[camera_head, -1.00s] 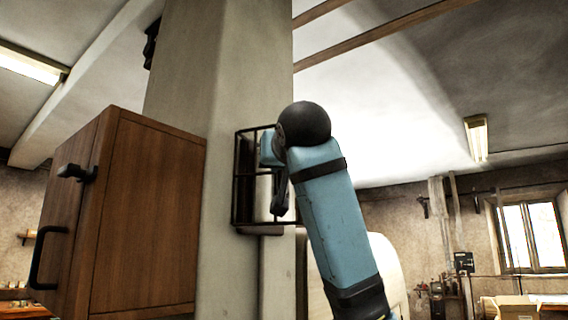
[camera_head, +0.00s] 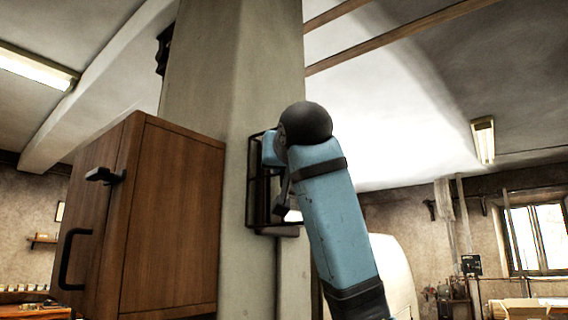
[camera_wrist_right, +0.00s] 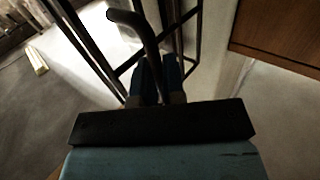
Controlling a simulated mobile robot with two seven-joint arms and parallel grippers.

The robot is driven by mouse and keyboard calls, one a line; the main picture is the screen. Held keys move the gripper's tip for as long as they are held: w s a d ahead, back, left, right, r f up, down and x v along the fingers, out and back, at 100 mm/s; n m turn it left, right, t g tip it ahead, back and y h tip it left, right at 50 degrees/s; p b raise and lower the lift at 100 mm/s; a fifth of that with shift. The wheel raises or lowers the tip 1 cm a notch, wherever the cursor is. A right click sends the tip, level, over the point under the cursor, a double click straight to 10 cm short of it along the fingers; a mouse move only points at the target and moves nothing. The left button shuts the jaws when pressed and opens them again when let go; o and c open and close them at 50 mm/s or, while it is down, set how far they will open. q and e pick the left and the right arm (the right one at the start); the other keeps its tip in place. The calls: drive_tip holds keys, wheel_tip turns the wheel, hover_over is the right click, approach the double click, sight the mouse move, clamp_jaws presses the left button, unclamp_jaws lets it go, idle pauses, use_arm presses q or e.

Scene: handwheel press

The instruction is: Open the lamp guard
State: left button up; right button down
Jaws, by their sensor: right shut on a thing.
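The lamp guard (camera_head: 254,190) is a dark wire cage on the side of the pale column, partly hidden behind my right arm in the head view. Its bars (camera_wrist_right: 86,45) also show in the right wrist view, with a bright white surface behind them. A dark curved handle bar (camera_wrist_right: 143,30) runs down between the fingers of my right gripper (camera_wrist_right: 158,88). The gripper is shut on this handle. In the head view my right gripper (camera_head: 284,200) is at the cage and mostly hidden by my wrist. My left gripper is in neither view.
A wooden cabinet (camera_head: 170,215) with dark handles is at the left of the pale column (camera_head: 230,80). A pale rounded shape (camera_head: 392,270) is behind my right arm. A window (camera_head: 538,235) and shelves are far behind at the right.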

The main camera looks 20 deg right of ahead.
drive_tip(key=c, duration=1.3)
unclamp_jaws()
drive_tip(key=shift+a, duration=0.1)
drive_tip(key=shift+o, duration=0.2)
drive_tip(key=s+a+b, duration=0.2)
drive_tip(key=s+b, duration=0.2)
drive_tip(key=s, duration=0.9)
drive_tip(key=shift+s+a, duration=0.25)
drive_tip(key=shift+s, duration=0.05)
